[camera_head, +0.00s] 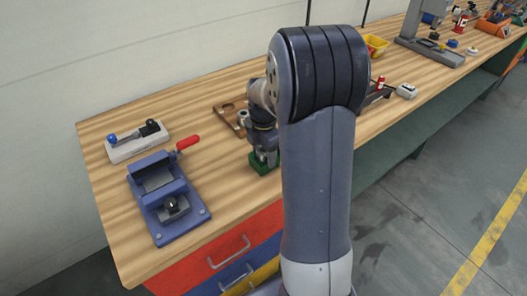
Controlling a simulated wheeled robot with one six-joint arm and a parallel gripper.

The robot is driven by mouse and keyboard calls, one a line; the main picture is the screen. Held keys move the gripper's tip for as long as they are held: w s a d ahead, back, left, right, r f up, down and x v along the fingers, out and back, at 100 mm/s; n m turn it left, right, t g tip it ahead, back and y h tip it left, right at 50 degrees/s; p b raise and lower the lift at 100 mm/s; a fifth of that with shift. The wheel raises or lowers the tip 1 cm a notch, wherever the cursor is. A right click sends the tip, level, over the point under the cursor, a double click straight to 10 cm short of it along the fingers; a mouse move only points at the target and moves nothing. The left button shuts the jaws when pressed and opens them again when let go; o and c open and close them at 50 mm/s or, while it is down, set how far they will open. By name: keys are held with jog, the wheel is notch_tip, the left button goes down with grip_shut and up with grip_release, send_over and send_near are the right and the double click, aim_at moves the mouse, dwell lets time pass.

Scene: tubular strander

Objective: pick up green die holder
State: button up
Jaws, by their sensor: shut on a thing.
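The green die holder (257,168) is a small green block near the front edge of the wooden workbench. Its top is partly hidden by my gripper (264,161), which points down over it and is shut on it. My arm's large links stand in front and cover the bench to the right of the holder. I cannot tell whether the holder touches the bench top or is slightly raised.
A blue vise-like fixture (168,198) with a red handle stands to the left. Behind it is a grey block with blue and black knobs (137,140). A brown board (229,116) lies behind my gripper. A yellow bin (376,46) stands farther back. Bare wood lies between fixture and holder.

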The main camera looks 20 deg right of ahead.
jog(key=shift+r+p, duration=3.95)
jog(key=shift+r, duration=1.15)
jog(key=shift+f, duration=0.15)
